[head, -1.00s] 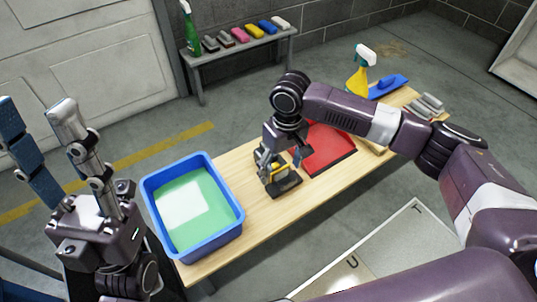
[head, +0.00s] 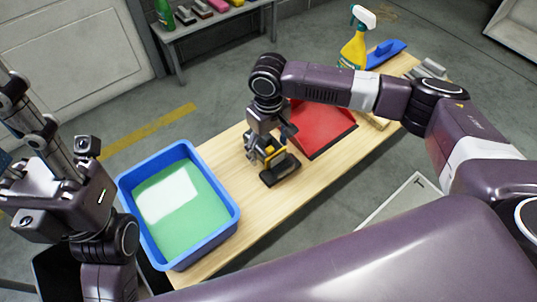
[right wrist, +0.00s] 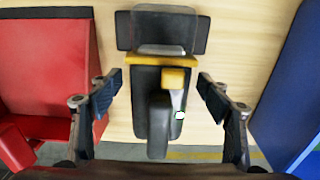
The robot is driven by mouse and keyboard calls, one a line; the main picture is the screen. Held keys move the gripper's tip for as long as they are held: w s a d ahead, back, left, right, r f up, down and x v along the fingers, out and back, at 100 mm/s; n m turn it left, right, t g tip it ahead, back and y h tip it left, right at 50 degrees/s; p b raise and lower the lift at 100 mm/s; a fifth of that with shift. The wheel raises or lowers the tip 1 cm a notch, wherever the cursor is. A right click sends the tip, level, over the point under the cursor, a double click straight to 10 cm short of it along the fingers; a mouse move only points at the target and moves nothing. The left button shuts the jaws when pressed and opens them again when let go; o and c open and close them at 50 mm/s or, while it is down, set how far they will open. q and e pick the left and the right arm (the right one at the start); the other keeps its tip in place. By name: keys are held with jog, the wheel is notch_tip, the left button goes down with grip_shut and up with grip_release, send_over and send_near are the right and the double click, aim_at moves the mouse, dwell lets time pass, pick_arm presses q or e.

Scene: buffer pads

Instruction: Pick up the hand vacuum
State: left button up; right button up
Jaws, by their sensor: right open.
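The hand vacuum (head: 280,169) is black with a yellow band and stands on the wooden table between the blue basin and the red dustpan. In the right wrist view the hand vacuum (right wrist: 154,122) lies between the two fingers, its dark grip pointing toward my wrist. My right gripper (head: 263,153) is over it from above, and in the wrist view the right gripper (right wrist: 160,95) is open with a gap on each side of the grip. My left gripper (head: 18,115) is raised at the left edge, away from the table, its fingertips partly cut off.
A blue basin (head: 231,224) with green inside is left of the vacuum. A red dustpan (head: 325,128) lies close on its right. A spray bottle (head: 353,52) and a blue float-like tool (head: 386,52) are at the far end. The near table edge is clear.

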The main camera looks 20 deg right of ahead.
jog(key=shift+f, duration=0.65)
jog(key=shift+c, duration=0.3)
jog(key=shift+r, duration=0.1)
jog(key=c, duration=1.8)
